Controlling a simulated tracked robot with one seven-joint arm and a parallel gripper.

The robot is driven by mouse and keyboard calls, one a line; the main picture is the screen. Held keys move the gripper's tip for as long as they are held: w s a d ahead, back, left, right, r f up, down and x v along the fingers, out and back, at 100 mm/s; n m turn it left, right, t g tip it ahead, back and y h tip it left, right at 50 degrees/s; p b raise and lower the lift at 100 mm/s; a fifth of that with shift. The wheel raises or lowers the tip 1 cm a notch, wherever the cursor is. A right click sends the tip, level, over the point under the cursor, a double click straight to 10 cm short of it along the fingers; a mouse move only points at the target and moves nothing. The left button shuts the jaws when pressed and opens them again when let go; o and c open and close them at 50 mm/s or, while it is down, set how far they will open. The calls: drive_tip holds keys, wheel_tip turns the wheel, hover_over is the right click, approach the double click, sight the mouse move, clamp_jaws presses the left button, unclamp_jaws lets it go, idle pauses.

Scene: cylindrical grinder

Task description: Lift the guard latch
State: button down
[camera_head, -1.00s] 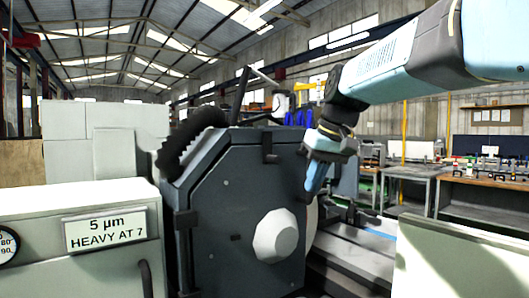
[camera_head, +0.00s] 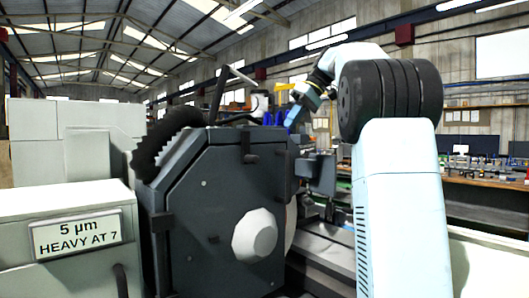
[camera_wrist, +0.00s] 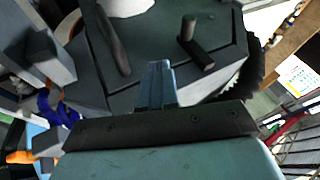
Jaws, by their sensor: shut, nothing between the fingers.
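The grinder's dark grey guard (camera_head: 215,215) stands in the middle of the head view, with a pale faceted knob on its front. A small dark L-shaped bar, which looks like the guard latch (camera_head: 249,146), sits at the top of its front face. In the wrist view a similar peg-and-bar piece (camera_wrist: 197,48) stands on the guard plate (camera_wrist: 150,75), right of the fingers. My gripper (camera_head: 293,118) is above and right of the guard's top. Its blue fingers (camera_wrist: 157,82) are shut and empty, apart from the bar; the exact gap is unclear.
A black ribbed hose (camera_head: 165,150) curves at the guard's left. A long dark handle (camera_head: 218,95) rises above the guard; a rod (camera_wrist: 113,40) lies left of my fingers in the wrist view. A cream cabinet (camera_head: 75,265) with a sign stands at left. Benches (camera_head: 485,185) stand at right.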

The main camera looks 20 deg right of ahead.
sight(249, 148)
idle(0.3)
drive_tip(key=shift+a+f, duration=4.45)
drive_tip(key=shift+f, duration=0.1)
